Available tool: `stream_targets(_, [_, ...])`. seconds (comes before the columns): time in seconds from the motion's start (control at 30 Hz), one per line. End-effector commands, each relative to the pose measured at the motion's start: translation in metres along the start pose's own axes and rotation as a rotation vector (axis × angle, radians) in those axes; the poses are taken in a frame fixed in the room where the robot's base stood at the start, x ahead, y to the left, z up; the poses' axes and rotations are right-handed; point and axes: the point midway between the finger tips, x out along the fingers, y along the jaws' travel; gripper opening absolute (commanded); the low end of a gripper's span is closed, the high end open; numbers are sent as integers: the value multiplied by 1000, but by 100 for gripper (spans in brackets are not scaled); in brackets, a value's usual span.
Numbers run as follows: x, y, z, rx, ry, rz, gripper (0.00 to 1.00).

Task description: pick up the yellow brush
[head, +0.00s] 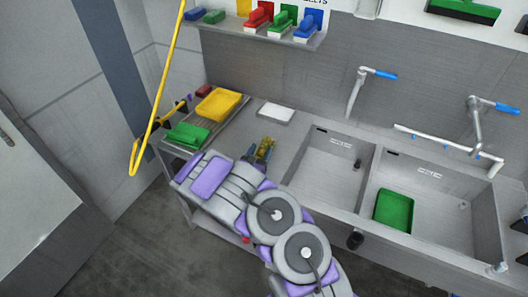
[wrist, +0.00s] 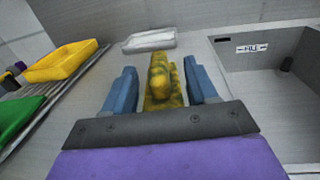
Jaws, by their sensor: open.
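The yellow brush (head: 266,143), mottled with dark green, lies on the steel counter left of the sinks. In the wrist view the brush (wrist: 160,82) is between my two blue fingers, pointing away from me, with a gap on each side. My gripper (head: 258,151) is open and low over the counter at the brush; it also shows in the wrist view (wrist: 162,75). The near end of the brush is hidden behind the gripper's front plate.
A white tray (head: 276,112) lies just beyond the brush. A yellow tray (head: 219,104) and a green tray (head: 188,136) sit on the ribbed drainboard to the left. A sink basin (head: 325,165) opens to the right. A shelf (head: 300,41) with coloured brushes hangs above.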

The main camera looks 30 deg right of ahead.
Motion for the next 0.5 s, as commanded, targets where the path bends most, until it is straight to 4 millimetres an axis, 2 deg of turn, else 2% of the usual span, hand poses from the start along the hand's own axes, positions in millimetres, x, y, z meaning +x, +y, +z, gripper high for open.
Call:
stream_targets(0.13, [11, 1, -4, 2, 1, -4, 57])
stream_targets(0.3, [36, 4, -10, 3, 1, -4, 57])
stream_targets(0.5, [53, 4, -8, 1, 0, -2, 57])
